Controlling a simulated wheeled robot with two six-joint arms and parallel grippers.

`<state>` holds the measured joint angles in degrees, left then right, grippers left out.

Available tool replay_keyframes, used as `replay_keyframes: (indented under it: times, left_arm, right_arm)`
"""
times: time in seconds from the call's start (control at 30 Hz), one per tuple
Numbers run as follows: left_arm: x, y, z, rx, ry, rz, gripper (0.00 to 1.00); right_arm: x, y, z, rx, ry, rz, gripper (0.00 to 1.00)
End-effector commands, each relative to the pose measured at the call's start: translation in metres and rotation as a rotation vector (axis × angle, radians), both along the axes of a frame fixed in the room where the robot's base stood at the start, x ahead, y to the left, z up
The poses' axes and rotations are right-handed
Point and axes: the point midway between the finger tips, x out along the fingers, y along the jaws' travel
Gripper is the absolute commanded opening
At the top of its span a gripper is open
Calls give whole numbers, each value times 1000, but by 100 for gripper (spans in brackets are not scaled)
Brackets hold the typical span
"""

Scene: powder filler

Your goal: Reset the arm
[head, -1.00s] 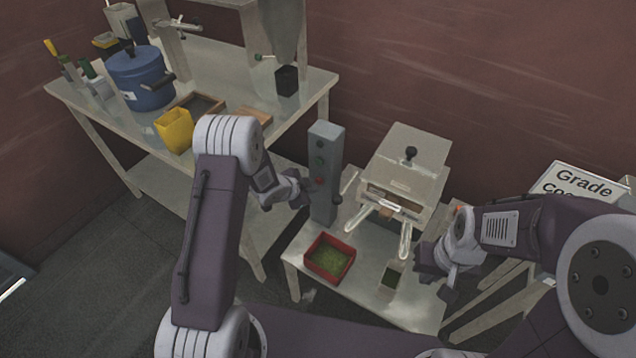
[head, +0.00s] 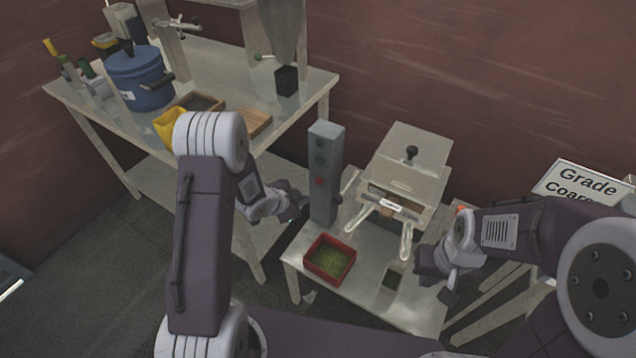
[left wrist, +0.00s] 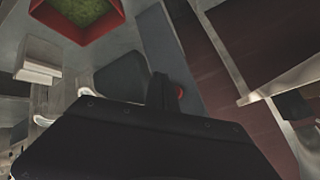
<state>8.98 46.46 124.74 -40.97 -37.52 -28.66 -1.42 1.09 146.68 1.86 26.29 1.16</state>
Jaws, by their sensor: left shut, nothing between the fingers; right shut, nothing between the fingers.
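My left gripper (head: 292,205) is shut and empty, in the air to the left of the grey control post (head: 323,172). In the left wrist view the dark gripper (left wrist: 160,95) shows over the grey post and its red button (left wrist: 179,91). My right gripper (head: 445,282) is shut and empty, at the right edge of the small metal table (head: 300,255); whether it touches the table I cannot tell.
A red tray of green powder (head: 330,259) and a small dark-topped container (head: 391,279) stand on the small table before a metal machine (head: 408,165). The larger table (head: 225,65) holds a blue pot (head: 140,78) and a yellow container (head: 168,128). A sign (head: 582,183) stands at right.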

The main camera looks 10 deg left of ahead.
Motion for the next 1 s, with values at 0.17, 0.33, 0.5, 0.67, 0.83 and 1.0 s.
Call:
replay_keyframes:
  times: [0.17, 0.33, 0.5, 0.67, 0.83, 1.0]
  left_arm:
    - [0, 0, 0, 0, 0, 0, 0]
    - [0, 0, 0, 0, 1, -1, 0]
    - [1, -3, 1, 1, -3, -7, 0]
    - [23, -20, 66, 15, -133, -43, 0]
    - [0, -8, 143, 22, -116, 168, 0]
    - [-103, 20, 133, -86, 238, 607, 0]
  right_arm:
    - [0, 0, 0, 0, 0, 0, 0]
    - [0, 0, 0, 0, 0, 0, 0]
    - [0, 0, 0, 0, 0, 0, 0]
    - [0, 0, 0, 0, 0, 0, 0]
    - [0, 0, 0, 0, 0, 0, 0]
    - [0, 0, 0, 0, 0, 0, 0]
